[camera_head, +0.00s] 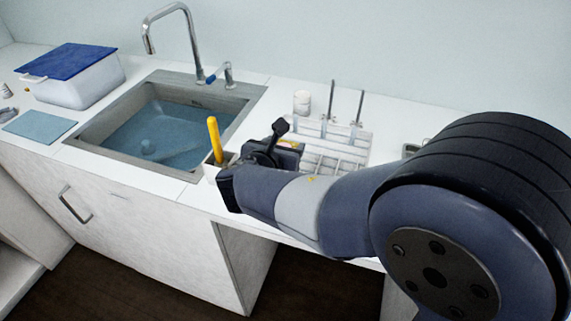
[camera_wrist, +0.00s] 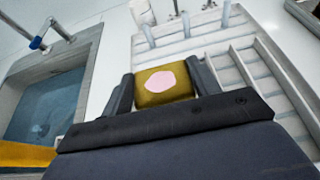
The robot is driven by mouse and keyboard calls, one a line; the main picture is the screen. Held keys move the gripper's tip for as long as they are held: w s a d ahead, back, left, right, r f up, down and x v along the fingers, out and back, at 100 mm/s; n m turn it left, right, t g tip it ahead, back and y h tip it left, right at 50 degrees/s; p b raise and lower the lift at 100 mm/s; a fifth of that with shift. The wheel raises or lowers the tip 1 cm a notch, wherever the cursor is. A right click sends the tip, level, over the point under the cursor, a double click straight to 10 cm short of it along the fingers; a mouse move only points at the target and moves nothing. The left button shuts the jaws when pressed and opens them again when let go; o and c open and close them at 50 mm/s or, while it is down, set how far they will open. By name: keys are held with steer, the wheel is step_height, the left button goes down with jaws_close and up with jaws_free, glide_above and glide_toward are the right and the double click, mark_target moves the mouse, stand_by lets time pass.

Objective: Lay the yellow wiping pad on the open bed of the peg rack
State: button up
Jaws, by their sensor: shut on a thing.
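The yellow wiping pad (camera_wrist: 148,97), with a pale pink patch on its face, sits between the two dark fingers of my gripper (camera_wrist: 165,84) in the wrist view. My gripper is shut on it.
A sink (camera_head: 172,122) with a tall faucet (camera_head: 185,40) lies left of the rack. A yellow upright handle (camera_head: 214,140) stands close left of my gripper. A white cup (camera_head: 302,103) stands behind the rack. A blue-lidded bin (camera_head: 85,82) and blue cloth (camera_head: 39,127) are far left.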

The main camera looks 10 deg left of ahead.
steer(key=shift+f+b, duration=0.45)
steer(key=shift+f, duration=2.5)
steer(key=shift+f, duration=0.2)
steer(key=o, duration=0.9)
steer(key=shift+o, duration=0.2)
steer(key=shift+r, duration=0.15)
steer(key=shift+s+r, duration=0.2)
steer(key=v, duration=1.1)
steer(key=shift+s+p, duration=0.3)
steer(key=shift+p, duration=0.05)
